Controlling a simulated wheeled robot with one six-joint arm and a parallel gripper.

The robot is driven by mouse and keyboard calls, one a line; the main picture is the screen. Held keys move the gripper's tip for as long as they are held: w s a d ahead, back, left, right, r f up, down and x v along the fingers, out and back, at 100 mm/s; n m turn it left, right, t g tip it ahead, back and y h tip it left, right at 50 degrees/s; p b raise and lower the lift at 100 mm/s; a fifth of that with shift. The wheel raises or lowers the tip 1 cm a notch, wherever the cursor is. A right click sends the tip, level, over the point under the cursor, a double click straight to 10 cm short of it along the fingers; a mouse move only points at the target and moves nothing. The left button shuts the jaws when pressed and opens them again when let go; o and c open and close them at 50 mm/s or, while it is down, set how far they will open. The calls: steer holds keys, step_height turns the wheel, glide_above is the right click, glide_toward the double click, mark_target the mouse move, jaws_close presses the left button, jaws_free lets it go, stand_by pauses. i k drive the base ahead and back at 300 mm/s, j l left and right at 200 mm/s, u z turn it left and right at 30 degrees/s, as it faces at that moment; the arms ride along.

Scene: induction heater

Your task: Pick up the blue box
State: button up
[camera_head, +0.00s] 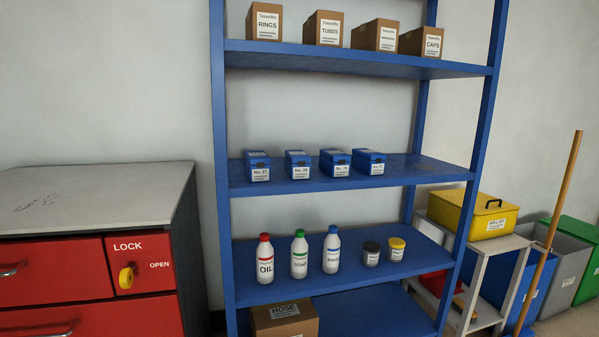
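Several small blue boxes with white number labels stand in a row on the middle shelf (430,172) of a blue shelving unit. From left to right they are a first blue box (257,159), a second blue box (298,158), a third blue box (335,156) and a fourth blue box (369,156). Which one the task means cannot be told. My gripper is not visible.
Cardboard boxes (328,28) stand on the shelf above, bottles (299,257) and jars below. A red cabinet (60,270) is at left. A yellow case (462,212) on a stand, bins (560,262) and a leaning wooden pole (556,215) are at right.

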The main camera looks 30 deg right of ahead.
mark_target(335, 163)
steer(key=i+l, duration=0.15)
steer(key=l, duration=0.2)
steer(key=i+l, duration=0.2)
steer(key=l, duration=0.15)
steer(key=i+l, duration=0.15)
steer(key=l, duration=0.25)
steer(key=i+l, duration=0.2)
steer(key=l, duration=0.15)
steer(key=i+l, duration=0.15)
steer(key=l, duration=0.2)
steer(key=i+l, duration=0.15)
steer(key=l, duration=0.2)
steer(key=z, duration=0.05)
